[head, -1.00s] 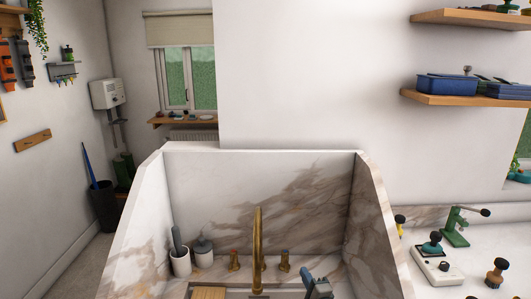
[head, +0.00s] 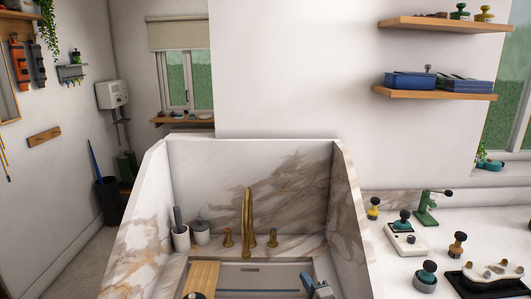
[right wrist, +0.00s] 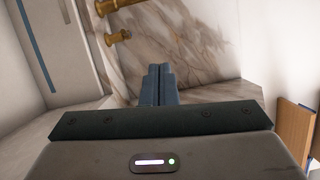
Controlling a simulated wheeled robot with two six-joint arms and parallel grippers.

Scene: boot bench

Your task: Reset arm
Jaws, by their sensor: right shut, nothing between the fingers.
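My right gripper (head: 317,286) shows at the lower edge of the head view, over the right side of the sink basin (head: 285,275). In the right wrist view its two blue-grey fingers (right wrist: 158,85) are together with nothing between them. Behind them are the marble surround and brass fittings (right wrist: 118,36). The gripper appears apart from the fittings.
A brass tap (head: 247,222) stands at the sink's back. A wooden board (head: 201,278) lies over the basin's left side. A marble splash wall (head: 350,215) separates the sink from the right counter, which holds stamp-like tools (head: 426,277) and a green press (head: 425,208).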

